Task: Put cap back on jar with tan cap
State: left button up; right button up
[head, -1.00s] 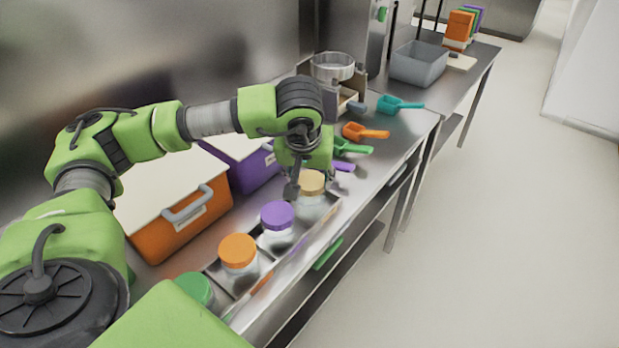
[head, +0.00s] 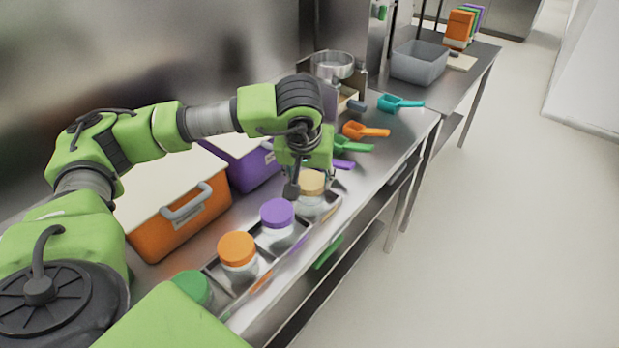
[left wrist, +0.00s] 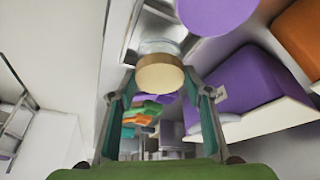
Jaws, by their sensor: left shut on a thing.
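The tan cap (head: 311,182) sits level on top of its clear jar (head: 310,204), at the far end of a row of jars. In the left wrist view the tan cap (left wrist: 160,75) shows between the two fingers, with part of the clear jar (left wrist: 158,47) beyond it. My left gripper (head: 306,188) points down at this jar and is shut on the tan cap; its fingers (left wrist: 156,88) stand on either side of the cap. Whether the cap is fully seated cannot be told. My right gripper is not in view.
Jars with purple (head: 277,213), orange (head: 236,248) and green (head: 191,287) caps stand nearer in the metal rack (head: 218,272). Orange (head: 180,222) and purple (head: 252,167) bins stand behind. Colored scoops (head: 366,131) lie beyond the tan jar. The aisle at right is clear.

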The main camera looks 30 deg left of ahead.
pick_arm(q)
jog(key=shift+b, duration=0.3)
dwell(0.4)
jog(key=o, duration=0.9)
jog(key=shift+o, duration=0.4)
jog(key=o, duration=0.5)
jog(key=shift+c, duration=0.2)
jog(key=shift+r, duration=0.1)
